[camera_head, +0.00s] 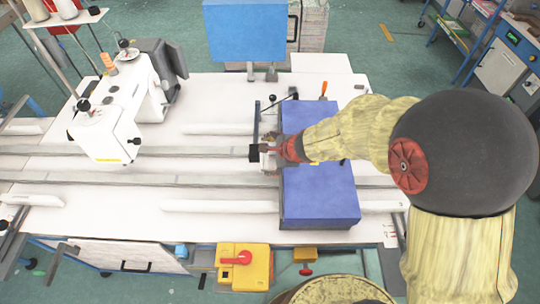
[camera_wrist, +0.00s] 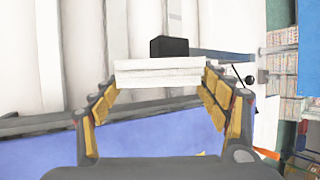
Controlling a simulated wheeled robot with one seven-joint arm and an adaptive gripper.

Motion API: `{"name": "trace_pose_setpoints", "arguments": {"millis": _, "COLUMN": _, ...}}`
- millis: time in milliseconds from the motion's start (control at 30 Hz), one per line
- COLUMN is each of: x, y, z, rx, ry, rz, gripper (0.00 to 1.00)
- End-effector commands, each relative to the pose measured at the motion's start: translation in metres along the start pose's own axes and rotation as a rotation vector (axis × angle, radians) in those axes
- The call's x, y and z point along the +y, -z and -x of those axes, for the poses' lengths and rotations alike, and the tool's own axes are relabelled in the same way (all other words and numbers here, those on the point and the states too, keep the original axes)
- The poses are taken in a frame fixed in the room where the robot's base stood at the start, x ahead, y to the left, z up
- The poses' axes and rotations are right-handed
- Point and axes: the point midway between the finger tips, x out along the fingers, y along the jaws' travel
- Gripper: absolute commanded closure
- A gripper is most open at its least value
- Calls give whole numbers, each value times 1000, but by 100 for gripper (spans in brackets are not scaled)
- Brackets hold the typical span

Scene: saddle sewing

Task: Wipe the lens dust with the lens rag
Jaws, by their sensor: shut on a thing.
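My gripper (camera_head: 272,152) is over the blue block on the right half of the white machine table. In the wrist view its two padded fingers (camera_wrist: 158,88) stand on either side of a white, layered, flat-sided piece, which looks like the lens rag (camera_wrist: 158,72). The fingers are shut on it. A small black box (camera_wrist: 170,46) is just beyond the rag; it also shows at the gripper's tip in the head view (camera_head: 254,153). It may carry the lens, but its lens face does not show. I cannot tell whether rag and box touch. No dust can be made out.
The blue block (camera_head: 320,195) lies under my gripper. A dark upright bar (camera_head: 256,120) stands close beside the box. The white sewing machine (camera_head: 120,110) is at left, a blue panel (camera_head: 245,30) at the back. Pale rails (camera_head: 215,181) cross the table; its left-middle surface is mostly clear.

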Motion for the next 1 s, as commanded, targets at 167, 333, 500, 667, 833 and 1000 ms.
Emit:
{"name": "trace_pose_setpoints", "arguments": {"millis": 167, "x": -8, "y": 2, "z": -3, "rx": 0, "ry": 2, "rz": -1, "gripper": 54}}
{"name": "trace_pose_setpoints", "arguments": {"millis": 333, "x": -20, "y": 5, "z": -10, "rx": 0, "ry": 1, "rz": -1, "gripper": 54}}
{"name": "trace_pose_setpoints", "arguments": {"millis": 500, "x": -27, "y": 7, "z": -14, "rx": 1, "ry": 0, "rz": -1, "gripper": 54}}
{"name": "trace_pose_setpoints", "arguments": {"millis": 667, "x": -32, "y": 7, "z": -16, "rx": 0, "ry": 1, "rz": 0, "gripper": 54}}
{"name": "trace_pose_setpoints", "arguments": {"millis": 833, "x": -42, "y": 8, "z": -22, "rx": 0, "ry": 1, "rz": 0, "gripper": 54}}
{"name": "trace_pose_setpoints", "arguments": {"millis": 1000, "x": -53, "y": 9, "z": -28, "rx": -1, "ry": 1, "rz": 0, "gripper": 54}}
